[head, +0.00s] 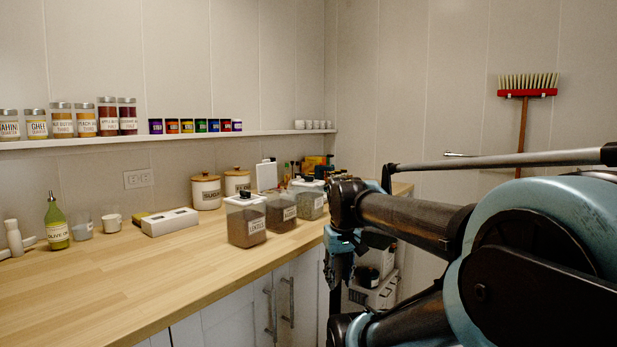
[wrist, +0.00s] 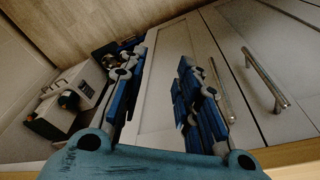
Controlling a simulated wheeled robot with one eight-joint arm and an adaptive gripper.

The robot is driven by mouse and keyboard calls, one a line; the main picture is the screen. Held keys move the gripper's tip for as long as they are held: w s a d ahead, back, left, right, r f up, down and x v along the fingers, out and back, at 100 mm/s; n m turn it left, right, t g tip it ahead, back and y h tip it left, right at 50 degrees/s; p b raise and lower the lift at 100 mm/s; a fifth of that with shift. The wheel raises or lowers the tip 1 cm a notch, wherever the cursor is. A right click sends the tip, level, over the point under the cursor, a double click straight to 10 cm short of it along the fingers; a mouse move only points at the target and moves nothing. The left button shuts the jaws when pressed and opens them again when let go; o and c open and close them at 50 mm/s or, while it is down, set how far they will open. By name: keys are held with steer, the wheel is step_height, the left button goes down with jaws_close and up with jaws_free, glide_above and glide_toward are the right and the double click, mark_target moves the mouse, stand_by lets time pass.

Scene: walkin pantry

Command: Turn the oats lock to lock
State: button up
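Three clear bins with pale lids and black lid locks stand on the wooden counter in the head view. The front one (head: 246,220) is labelled as lentils. A second bin (head: 281,211) and a third, paler bin (head: 309,198) stand behind it to the right. Their labels are too small to read, so I cannot tell which is oats. My gripper (head: 340,275) hangs right of the bins, in front of the counter edge, pointing down. In the wrist view my gripper (wrist: 163,75) has its blue-padded fingers apart with nothing between them. It touches no bin.
White cabinet doors with metal handles (wrist: 264,80) lie below the counter. White items with black knobs (wrist: 68,101) sit low at the left of the wrist view. A white box (head: 170,221), canisters (head: 206,191) and an oil bottle (head: 56,222) stand on the counter. The counter's front left is clear.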

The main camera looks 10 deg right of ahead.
steer(key=w+a+r+n+g, duration=0.1)
steer(key=w+r+n, duration=0.1)
steer(key=w+r, duration=0.85)
steer(key=w+r+n, duration=0.2)
steer(key=w+r, duration=0.5)
steer(key=r, duration=0.6)
step_height(320, 180, up, 16)
steer(key=n+g, duration=0.1)
steer(key=n, duration=0.3)
glide_above(309, 178)
steer(key=f, duration=1.7)
steer(key=shift+w+d, duration=0.2)
steer(key=shift+w, duration=0.1)
jaws_close()
